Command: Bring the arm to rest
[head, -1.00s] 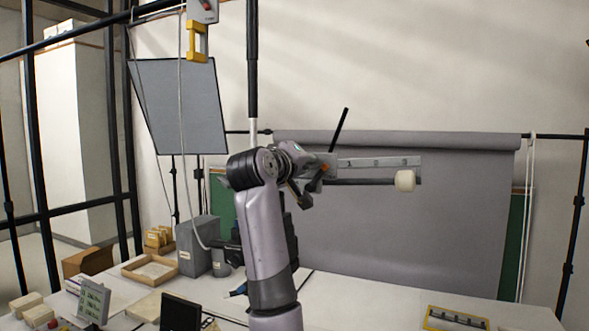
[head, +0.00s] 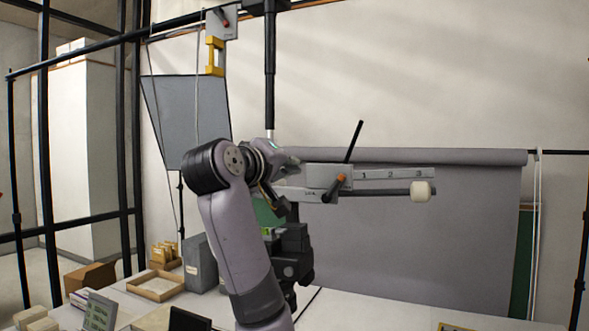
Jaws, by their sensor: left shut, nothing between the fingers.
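My left arm rises from the bottom of the head view and bends over at its top. My left gripper (head: 277,203) is small and dark, points down and to the right, and is shut and empty. It is at the left end of a grey bracket (head: 395,173) marked with numbers. The bracket has a black lever (head: 354,142), an orange-tipped knob (head: 340,182) and a bar with a white end (head: 421,191). I cannot tell whether the gripper touches the bracket. My right gripper is not in view.
A table (head: 345,312) holds a wooden tray (head: 155,286), a grey box (head: 201,262) and a dark screen (head: 189,320). A grey backdrop (head: 440,235) hangs behind. A black pole (head: 269,80) comes down above my wrist.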

